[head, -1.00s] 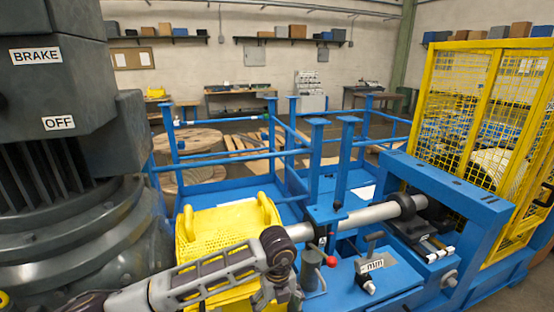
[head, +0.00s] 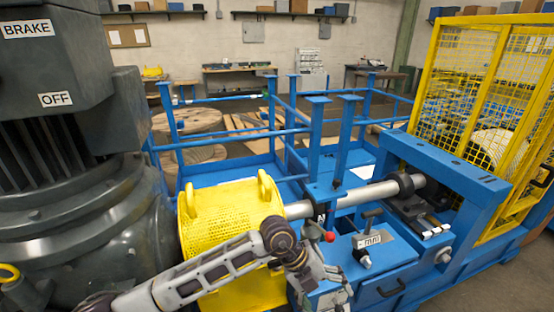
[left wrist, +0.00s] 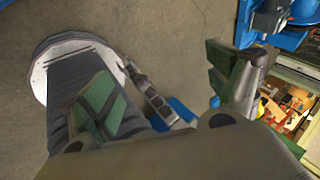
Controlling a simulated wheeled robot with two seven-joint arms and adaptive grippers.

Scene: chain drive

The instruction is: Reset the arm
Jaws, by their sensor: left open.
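My left arm (head: 220,268) comes in from the lower left in the head view, in front of the yellow perforated guard (head: 215,215). Its wrist end bends down toward the bottom edge, left of the blue bench with the small red-knobbed lever (head: 329,237). The fingertips cannot be made out there. In the left wrist view my left gripper (left wrist: 165,90) has its two green-padded fingers wide apart, with nothing between them but a view of the floor and parts of my own body. My right gripper is not in view.
A large dark motor housing (head: 70,215) with BRAKE and OFF labels stands close on the left. A steel shaft (head: 365,195) runs right from the yellow guard into a blue frame (head: 450,170). A yellow mesh cage (head: 465,90) stands at right. Blue railings (head: 225,140) are behind.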

